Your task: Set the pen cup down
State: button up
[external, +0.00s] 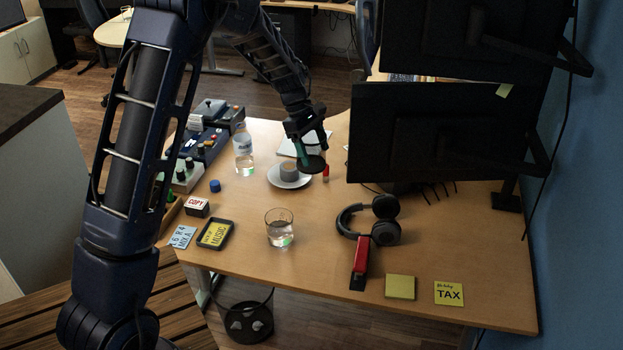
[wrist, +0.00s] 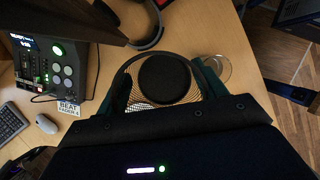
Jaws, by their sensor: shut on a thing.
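The pen cup (wrist: 163,78) shows end-on in the wrist view as a round dark disc with gold-toned mesh around it. My gripper (wrist: 166,88) is shut on it, with one teal finger on each side. In the external view, my gripper (external: 306,146) hangs over the far part of the desk, beside the white saucer. The pen cup (external: 313,164) shows there as a dark round shape below the fingers. It appears to be off the desk, but its exact height is hard to tell. No pens are visible in it.
A cup on a saucer (external: 289,181) and a water bottle (external: 243,150) stand close by. A glass (external: 280,229), headphones (external: 372,222) and a red stapler (external: 360,262) are nearer the front. Monitors (external: 440,132) overhang the right. Bare desk lies between the glass and headphones.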

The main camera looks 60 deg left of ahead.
jog(key=shift+n, duration=0.4)
jog(key=s+a, duration=0.1)
jog(key=a, duration=0.1)
jog(key=s+a, duration=0.1)
jog(key=a, duration=0.2)
jog(key=s+a, duration=0.1)
jog(key=a, duration=0.2)
jog(key=shift+f, duration=0.15)
jog(key=f, duration=2)
jog(key=shift+s+a, duration=0.15)
jog(key=shift+a, duration=0.1)
jog(key=shift+f, duration=0.1)
jog(key=o, duration=1)
jog(key=v, duration=1.2)
jog(key=shift+s+d, duration=0.15)
